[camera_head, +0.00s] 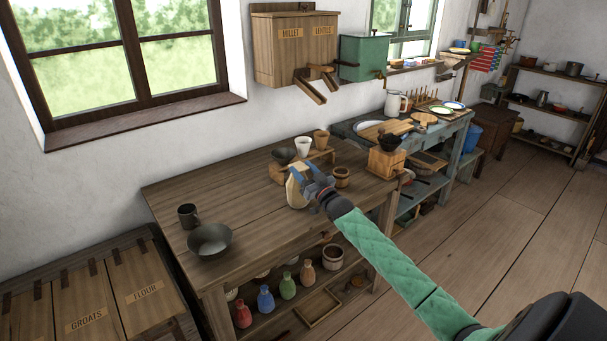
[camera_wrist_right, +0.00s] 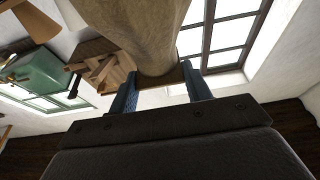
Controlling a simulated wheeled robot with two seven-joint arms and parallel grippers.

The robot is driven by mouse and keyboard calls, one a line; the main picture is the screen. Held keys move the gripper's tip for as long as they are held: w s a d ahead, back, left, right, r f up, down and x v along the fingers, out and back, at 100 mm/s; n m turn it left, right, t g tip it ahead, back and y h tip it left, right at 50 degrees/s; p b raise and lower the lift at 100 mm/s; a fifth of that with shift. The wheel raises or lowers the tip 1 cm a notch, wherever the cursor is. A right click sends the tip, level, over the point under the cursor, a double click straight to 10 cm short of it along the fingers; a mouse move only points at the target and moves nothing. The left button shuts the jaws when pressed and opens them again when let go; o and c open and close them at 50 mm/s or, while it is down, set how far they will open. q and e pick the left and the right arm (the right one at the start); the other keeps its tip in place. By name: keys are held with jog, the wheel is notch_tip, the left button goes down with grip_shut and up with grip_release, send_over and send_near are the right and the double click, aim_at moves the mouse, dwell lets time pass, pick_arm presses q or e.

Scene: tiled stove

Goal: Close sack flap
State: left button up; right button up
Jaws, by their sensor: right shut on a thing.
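A cream and tan sack (camera_head: 295,190) stands on the wooden table, near its middle. My right gripper (camera_head: 304,174) is at the top of the sack, its blue fingers partly covering it. In the right wrist view the tan sack (camera_wrist_right: 145,30) rises from between the blue fingers. A brown strip, seemingly the sack flap (camera_wrist_right: 158,80), spans the gap between the fingers, and the gripper is shut on it. The exact fold of the flap is hard to make out. My left gripper is out of view.
A bowl (camera_head: 209,240) and dark mug (camera_head: 188,215) stand left on the table (camera_head: 240,194). Behind the sack is a small rack with cups (camera_head: 303,145); a wooden pot (camera_head: 342,177) stands to its right.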

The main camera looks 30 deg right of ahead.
jog(key=o, duration=1)
jog(key=shift+s+f, duration=0.3)
jog(key=shift+s, duration=0.1)
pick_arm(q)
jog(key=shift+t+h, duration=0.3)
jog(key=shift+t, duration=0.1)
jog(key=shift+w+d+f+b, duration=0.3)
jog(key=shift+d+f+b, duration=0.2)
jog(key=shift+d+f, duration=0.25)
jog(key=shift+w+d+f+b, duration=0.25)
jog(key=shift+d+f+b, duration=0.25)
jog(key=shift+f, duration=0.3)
pick_arm(e)
jog(key=shift+v, duration=3.45)
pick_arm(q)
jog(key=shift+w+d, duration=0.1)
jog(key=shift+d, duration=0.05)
pick_arm(e)
jog(key=shift+r, duration=0.1)
